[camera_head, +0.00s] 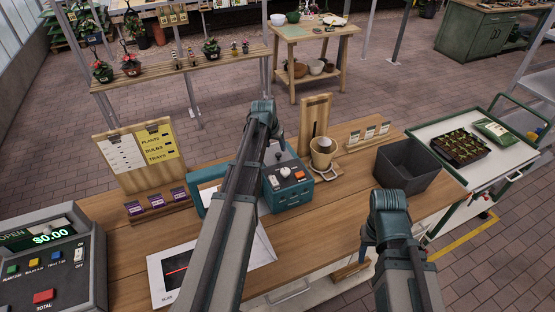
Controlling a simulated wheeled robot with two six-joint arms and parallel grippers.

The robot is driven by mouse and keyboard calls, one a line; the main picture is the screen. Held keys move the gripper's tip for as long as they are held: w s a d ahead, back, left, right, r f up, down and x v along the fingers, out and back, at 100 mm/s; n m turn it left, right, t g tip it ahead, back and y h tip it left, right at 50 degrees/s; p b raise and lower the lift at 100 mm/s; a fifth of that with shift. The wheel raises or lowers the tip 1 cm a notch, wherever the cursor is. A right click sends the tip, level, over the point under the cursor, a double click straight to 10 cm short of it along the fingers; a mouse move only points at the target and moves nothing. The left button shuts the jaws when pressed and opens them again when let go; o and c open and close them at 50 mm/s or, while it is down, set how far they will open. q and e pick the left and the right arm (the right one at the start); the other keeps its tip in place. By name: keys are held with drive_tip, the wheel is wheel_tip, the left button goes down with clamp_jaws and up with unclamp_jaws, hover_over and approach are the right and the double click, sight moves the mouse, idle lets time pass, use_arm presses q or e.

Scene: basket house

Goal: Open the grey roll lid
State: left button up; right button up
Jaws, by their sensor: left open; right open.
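A teal machine (288,189) with a white knob, an orange button and dark buttons stands on the wooden counter. I cannot clearly make out a grey roll lid; my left forearm and wrist cover the machine's left and back part. My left gripper (275,148) is over the back of the machine, open, its fingertips mostly hidden, and I cannot tell if it touches anything. My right gripper (367,248) is at the counter's front edge, below the grey bin, pointing down and open, partly hidden by its own wrist.
A beige cup (322,153) on a wooden stand is close right of the machine. A grey bin (407,168) stands further right. A cash register (49,262) and a scanner plate (165,277) are at left. A sign board (140,155) stands behind. Clear counter (325,225) lies right of the machine.

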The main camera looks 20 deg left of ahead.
sight(278, 154)
use_arm(q)
drive_tip(key=b+x, duration=0.5)
drive_tip(key=x, duration=0.1)
drive_tip(key=shift+w+f, duration=0.15)
drive_tip(key=shift+f, duration=0.25)
drive_tip(key=shift+r, duration=0.1)
clamp_jaws()
idle(0.9)
